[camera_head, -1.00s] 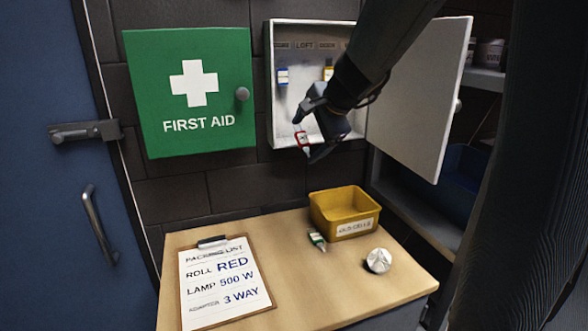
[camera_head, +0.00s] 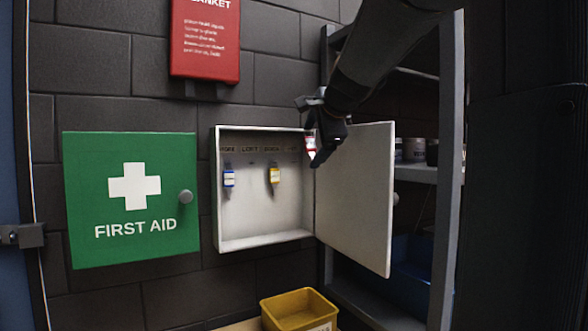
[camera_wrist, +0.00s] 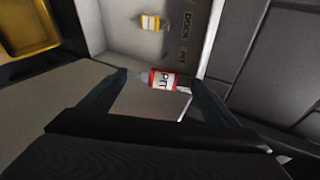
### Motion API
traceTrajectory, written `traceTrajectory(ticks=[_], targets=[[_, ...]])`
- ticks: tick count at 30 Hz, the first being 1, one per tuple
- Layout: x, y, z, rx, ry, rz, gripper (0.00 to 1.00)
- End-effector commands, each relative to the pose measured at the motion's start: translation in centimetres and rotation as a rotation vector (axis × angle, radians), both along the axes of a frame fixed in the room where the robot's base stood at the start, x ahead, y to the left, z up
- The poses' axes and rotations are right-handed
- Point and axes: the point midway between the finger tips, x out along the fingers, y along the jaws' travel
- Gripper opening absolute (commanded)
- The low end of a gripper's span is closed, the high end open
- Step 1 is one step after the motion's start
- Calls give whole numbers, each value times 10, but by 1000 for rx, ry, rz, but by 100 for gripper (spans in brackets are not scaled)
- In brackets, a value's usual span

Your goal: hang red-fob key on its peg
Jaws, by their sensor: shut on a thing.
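The red-fob key (camera_head: 311,146) is held in my gripper (camera_head: 313,142), in front of the right side of the open key cabinet (camera_head: 265,243). In the wrist view the red fob (camera_wrist: 163,80) reads "PIT" and sits between the two fingertips (camera_wrist: 160,80). A "PIT" label (camera_wrist: 181,56) shows just beyond it, on the cabinet's back panel beside the "DOCK" label (camera_wrist: 186,30). The peg for PIT cannot be made out.
The cabinet door (camera_head: 356,205) stands open on the right, close below my gripper. A green first aid box (camera_head: 130,250) is on the left wall. A yellow bin (camera_head: 283,304) is below. Shelving (camera_head: 447,170) stands at the right.

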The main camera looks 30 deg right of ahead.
Motion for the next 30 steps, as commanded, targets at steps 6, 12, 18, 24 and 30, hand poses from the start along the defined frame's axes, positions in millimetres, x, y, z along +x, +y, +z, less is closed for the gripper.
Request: traceTrajectory(ticks=[6,12,18,24,30], targets=[[-3,-5,-34,-7,-34,-15,61],[-4,-7,-61,-13,-59,-21,61],[-5,-7,-76,-17,-70,-21,61],[-4,-7,-79,-19,-74,-22,61],[4,-7,-80,-18,-73,-21,61]])
